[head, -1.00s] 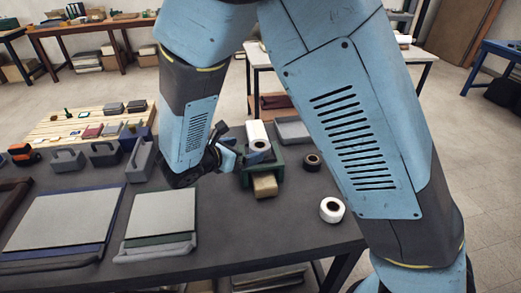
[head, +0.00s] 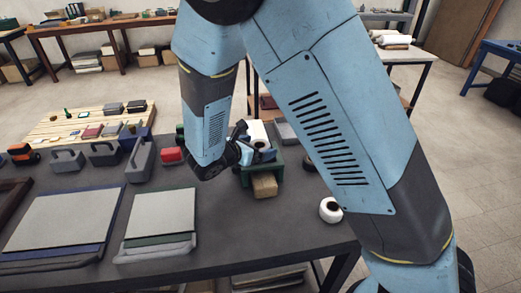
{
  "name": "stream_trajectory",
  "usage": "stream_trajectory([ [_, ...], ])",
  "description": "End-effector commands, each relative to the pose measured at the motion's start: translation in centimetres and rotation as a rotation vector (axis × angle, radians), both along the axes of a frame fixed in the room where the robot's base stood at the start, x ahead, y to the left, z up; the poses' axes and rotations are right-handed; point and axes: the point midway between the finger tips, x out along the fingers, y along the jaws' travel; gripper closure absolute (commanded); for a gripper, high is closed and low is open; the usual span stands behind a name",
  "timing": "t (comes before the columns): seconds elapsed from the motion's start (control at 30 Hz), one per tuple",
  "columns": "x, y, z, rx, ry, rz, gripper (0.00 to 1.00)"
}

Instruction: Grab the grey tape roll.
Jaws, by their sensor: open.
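My gripper (head: 257,145) is open at the green box (head: 250,178) on the dark table, seen from behind and partly covered by my own wrist. A pale roll (head: 257,131) stands upright in or behind the box, right by the jaws. I cannot tell whether the jaws touch it or whether it is the grey tape roll. A white roll with a dark hole (head: 330,210) lies near the table's right edge, apart from the gripper. No roll in view is clearly grey.
A tan block (head: 264,185) sits at the front of the green box. Grey flat panels (head: 161,214) lie to the left, with grey caddies (head: 105,153) and a red item (head: 173,155) behind. The table (head: 235,232) is clear in front of the box.

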Motion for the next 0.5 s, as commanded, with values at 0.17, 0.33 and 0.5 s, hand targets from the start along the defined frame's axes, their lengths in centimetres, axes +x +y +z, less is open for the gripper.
stream_trajectory([
  [0.17, -0.01, -0.03, 0.00, 0.000, 0.000, -0.001, 0.14],
  [0.33, -0.02, -0.01, 0.00, 0.000, 0.000, -0.001, 0.31],
  [0.5, -0.03, 0.01, 0.01, 0.000, 0.000, 0.000, 0.47],
])
